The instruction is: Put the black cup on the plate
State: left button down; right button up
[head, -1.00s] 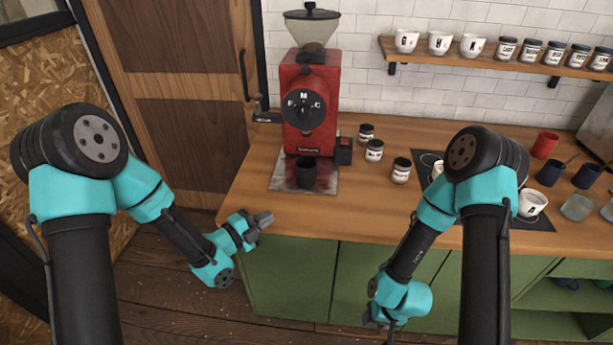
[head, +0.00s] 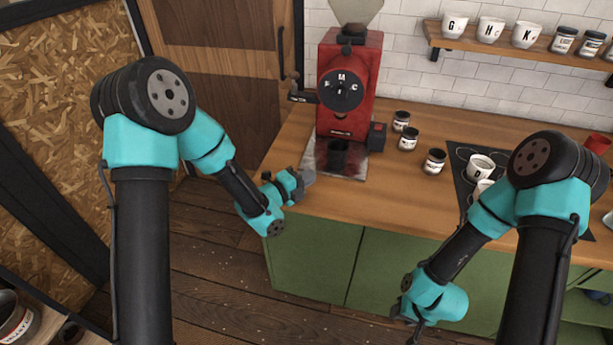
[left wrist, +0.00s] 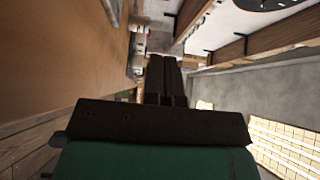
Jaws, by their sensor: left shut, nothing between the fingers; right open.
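The black cup (head: 338,156) stands upright under the red grinder (head: 345,90), on a grey square slab (head: 318,160). No dish plate can be made out with certainty in the head view. My left gripper (head: 306,179) is shut and empty, at the counter's front left edge, to the left and in front of the cup. It also shows shut in the left wrist view (left wrist: 166,75), where I cannot make out the cup. My right gripper (head: 411,338) is low in front of the green cabinets, near the bottom edge of the view, open, with its fingers barely visible.
Several small jars (head: 434,161) stand right of the grinder. A black mat (head: 462,173) with white cups (head: 481,166) lies further right, partly hidden by my right arm. A wall shelf (head: 520,58) carries cups and jars. The wooden counter (head: 390,190) is clear in front.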

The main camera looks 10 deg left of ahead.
aim_at(336, 153)
pick_arm(q)
jog(key=x, duration=0.7)
jog(key=shift+w+d, duration=0.15)
jog(key=shift+w+f, duration=0.1)
jog(key=shift+w, duration=1.9)
